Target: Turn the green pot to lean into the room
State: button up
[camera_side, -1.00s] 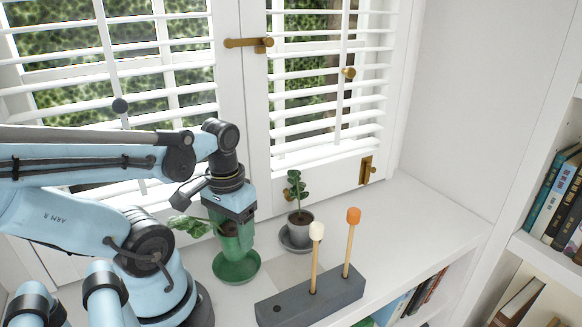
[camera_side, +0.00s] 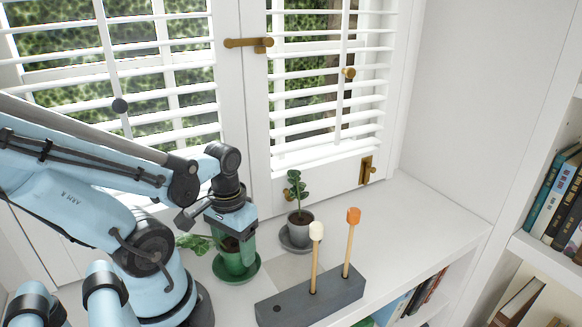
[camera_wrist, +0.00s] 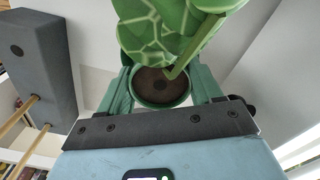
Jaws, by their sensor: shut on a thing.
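The green pot (camera_side: 234,262) is between the fingers of my gripper (camera_side: 240,250), low over its green saucer (camera_side: 238,280) on the white sill. Whether its base touches the saucer is hidden. Its plant (camera_side: 194,243) leans left in the side view, toward my arm. In the wrist view my gripper (camera_wrist: 162,95) has green fingers on both sides of the pot (camera_wrist: 148,99). Dark soil shows inside the rim, and the patterned leaves (camera_wrist: 160,30) spread across the top of that view.
A grey pot (camera_side: 300,228) with a small plant stands on a grey saucer just right of my gripper. A dark grey block (camera_side: 310,297) holding white-tipped and orange-tipped sticks lies in front. Shuttered windows (camera_side: 325,80) stand behind. The sill's right end (camera_side: 425,225) is clear.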

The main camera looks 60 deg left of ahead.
jog(key=o, duration=1.3)
jog(key=shift+o, duration=0.2)
jog(key=shift+r, duration=0.15)
jog(key=shift+r, duration=5.8)
jog(key=w+d+f+m+t, duration=0.1)
jog(key=w+d+m+t, duration=0.1)
jog(key=w, duration=0.4)
jog(key=shift+w+f+m+t+y, duration=0.3)
jog(key=shift+w+f+t+y, duration=0.1)
jog(key=shift+t, duration=0.2)
jog(key=w+d+m+t, duration=0.1)
jog(key=w, duration=0.1)
jog(key=w+d+m+t, duration=0.1)
jog(key=w+d, duration=0.1)
jog(key=w+d+m+t, duration=0.1)
jog(key=w+d+t, duration=0.1)
jog(key=shift+w+f+h, duration=0.1)
jog(key=shift+w+h, duration=0.3)
